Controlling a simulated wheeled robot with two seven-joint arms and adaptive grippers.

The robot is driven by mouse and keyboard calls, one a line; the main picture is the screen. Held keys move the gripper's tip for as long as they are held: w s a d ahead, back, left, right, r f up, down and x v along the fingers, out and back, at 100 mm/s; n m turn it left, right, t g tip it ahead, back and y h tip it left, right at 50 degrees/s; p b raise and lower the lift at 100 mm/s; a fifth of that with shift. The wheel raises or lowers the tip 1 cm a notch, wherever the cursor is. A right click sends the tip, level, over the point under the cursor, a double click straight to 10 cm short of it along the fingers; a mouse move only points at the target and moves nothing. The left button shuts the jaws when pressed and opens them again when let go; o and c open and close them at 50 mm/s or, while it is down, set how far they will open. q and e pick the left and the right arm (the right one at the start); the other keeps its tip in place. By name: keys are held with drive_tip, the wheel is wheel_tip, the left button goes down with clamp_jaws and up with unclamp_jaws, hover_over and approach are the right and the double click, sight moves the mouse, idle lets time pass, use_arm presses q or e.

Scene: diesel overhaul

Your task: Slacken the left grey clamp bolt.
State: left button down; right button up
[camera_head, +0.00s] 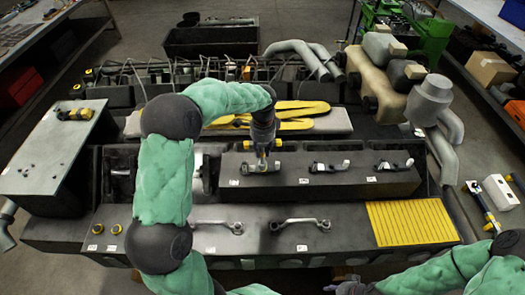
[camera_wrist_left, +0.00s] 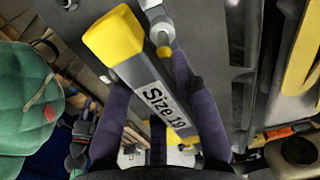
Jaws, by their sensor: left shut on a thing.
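My left gripper (camera_head: 262,146) is shut on a grey tool (camera_wrist_left: 143,78) with yellow ends, labelled "Size 19". In the head view the gripper points down just above the leftmost small grey fitting (camera_head: 262,167) on the dark raised block, and partly covers it. I cannot tell whether the tool touches that fitting or which part is the clamp bolt. In the left wrist view a grey part with a round end (camera_wrist_left: 160,22) lies beside the tool. My right gripper (camera_head: 350,287) is at the bottom edge, mostly cut off, its jaws unclear.
Two similar fittings, a middle one (camera_head: 328,165) and a right one (camera_head: 393,164), stand on the dark block. Two grey handle-like parts (camera_head: 300,222) lie on the front ledge, left of a yellow slatted panel (camera_head: 412,222). Yellow pieces (camera_head: 300,106) lie behind the block.

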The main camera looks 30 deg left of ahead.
use_arm(q)
drive_tip(key=n, duration=0.3)
drive_tip(key=shift+w+b, duration=0.1)
drive_tip(key=shift+b, duration=0.25)
drive_tip(key=n, duration=0.4)
drive_tip(key=shift+n+b, duration=0.4)
drive_tip(key=n, duration=0.3)
drive_tip(key=shift+w+r+b, duration=0.1)
drive_tip(key=shift+b, duration=0.2)
drive_tip(key=n, duration=0.4)
drive_tip(key=shift+b, duration=0.3)
drive_tip(key=shift+r, duration=0.1)
drive_tip(key=c, duration=1.8)
unclamp_jaws()
clamp_jaws()
drive_tip(key=shift+r, duration=0.1)
